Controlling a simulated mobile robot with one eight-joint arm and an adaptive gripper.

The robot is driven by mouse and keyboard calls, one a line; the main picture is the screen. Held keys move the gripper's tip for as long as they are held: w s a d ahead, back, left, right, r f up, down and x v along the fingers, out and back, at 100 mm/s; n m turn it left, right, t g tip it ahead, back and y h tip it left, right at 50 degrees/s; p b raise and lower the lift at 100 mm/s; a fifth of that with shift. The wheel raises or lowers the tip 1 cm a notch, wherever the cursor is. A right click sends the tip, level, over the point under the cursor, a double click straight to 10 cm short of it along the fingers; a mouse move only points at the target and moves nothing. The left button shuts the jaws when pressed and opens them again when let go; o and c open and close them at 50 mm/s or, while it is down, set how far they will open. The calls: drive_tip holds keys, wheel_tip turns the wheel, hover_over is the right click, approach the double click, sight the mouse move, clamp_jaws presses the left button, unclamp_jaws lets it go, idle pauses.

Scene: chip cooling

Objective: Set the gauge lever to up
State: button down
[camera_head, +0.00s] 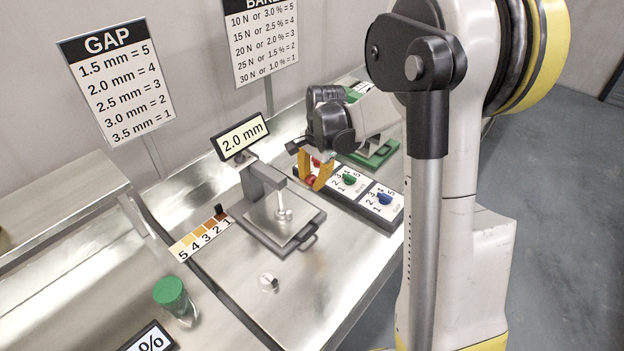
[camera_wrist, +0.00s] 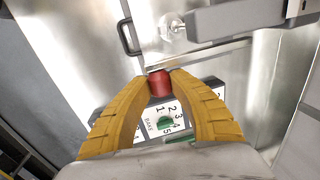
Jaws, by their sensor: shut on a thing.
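The gauge (camera_head: 262,182) is a dark grey frame on a flat plate, with a "2.0 mm" display (camera_head: 240,137) above it. I cannot tell for sure which part is its lever. A dark handle (camera_head: 309,240) shows at the plate's front edge, and in the wrist view a handle (camera_wrist: 125,36) and a round metal foot (camera_wrist: 171,27) show. My gripper (camera_head: 314,181) is right of the gauge, over the knob panel. Its yellow fingers (camera_wrist: 160,76) are shut on a red knob (camera_wrist: 160,87), partly hidden in the head view.
The dark knob panel (camera_head: 395,222) also carries a green knob (camera_head: 349,179) and a blue knob (camera_head: 385,198). A green-lidded jar (camera_head: 171,291) stands at the front left. A brown colour scale (camera_head: 201,234) lies left of the gauge.

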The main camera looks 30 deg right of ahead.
drive_tip(key=shift+r, duration=0.25)
drive_tip(key=shift+w+r+g+h+p, duration=0.15)
drive_tip(key=shift+r+g+h+p, duration=0.15)
drive_tip(key=shift+r+g+p, duration=0.35)
drive_tip(key=w+a+r+g+p, duration=0.1)
drive_tip(key=w+a+r+p, duration=0.1)
drive_tip(key=w+r+p, duration=0.2)
drive_tip(key=shift+w+a+r+h, duration=0.35)
drive_tip(key=shift+w+r, duration=0.85)
drive_tip(key=shift+r, duration=1.15)
drive_tip(key=shift+g, duration=0.25)
drive_tip(key=c, duration=1.2)
unclamp_jaws()
drive_tip(key=shift+o, duration=0.2)
